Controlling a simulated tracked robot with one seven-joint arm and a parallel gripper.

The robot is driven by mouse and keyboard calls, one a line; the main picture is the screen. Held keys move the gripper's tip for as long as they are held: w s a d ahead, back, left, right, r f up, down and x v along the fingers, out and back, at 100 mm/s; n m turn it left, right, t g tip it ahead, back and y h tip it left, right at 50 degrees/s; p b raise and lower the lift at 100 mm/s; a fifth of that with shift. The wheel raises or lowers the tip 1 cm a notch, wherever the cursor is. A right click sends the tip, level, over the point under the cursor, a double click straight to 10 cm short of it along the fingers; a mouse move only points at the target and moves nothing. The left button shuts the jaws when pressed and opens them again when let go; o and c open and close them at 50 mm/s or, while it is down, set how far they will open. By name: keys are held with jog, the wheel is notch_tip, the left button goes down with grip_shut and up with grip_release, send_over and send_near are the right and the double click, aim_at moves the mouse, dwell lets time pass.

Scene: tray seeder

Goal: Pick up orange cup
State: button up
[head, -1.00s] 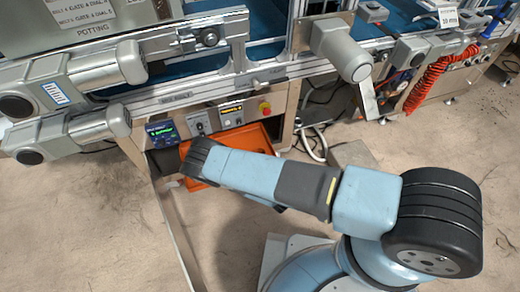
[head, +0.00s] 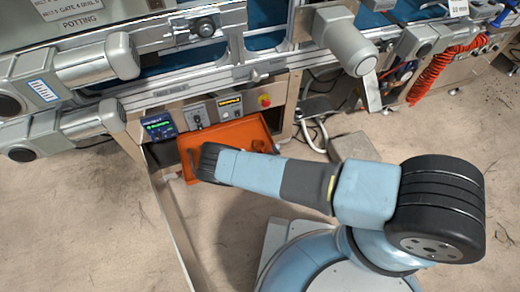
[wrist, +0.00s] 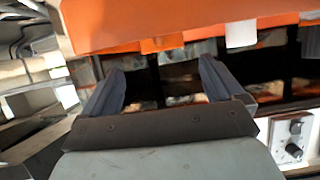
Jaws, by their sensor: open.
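I cannot make out a separate orange cup in either view. An orange tray-like piece (head: 240,132) sits at the machine's front below the control panel in the head view, partly covered by the dark end of my arm. In the wrist view a broad orange surface (wrist: 190,20) fills the top, beyond my fingers, with a small orange piece (wrist: 161,44) under its edge. I cannot tell whether that piece is a cup. My gripper (wrist: 162,72) is open, with nothing between its two fingers. In the head view the fingers are hidden behind my arm.
The control panel has a small screen (head: 160,125) and a red button (head: 264,101). Grey motors (head: 95,62) jut out at the left. A red coiled hose (head: 440,75) hangs at the right.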

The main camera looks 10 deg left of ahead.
aim_at(258, 142)
jog(key=shift+s+f+x, duration=0.1)
jog(key=shift+f+x, duration=0.05)
jog(key=shift+x, duration=1.15)
jog(key=shift+s+f+x, duration=0.1)
jog(key=shift+x, duration=1.15)
jog(key=shift+a, duration=0.15)
jog(key=shift+c, duration=0.3)
jog(key=c, duration=1.1)
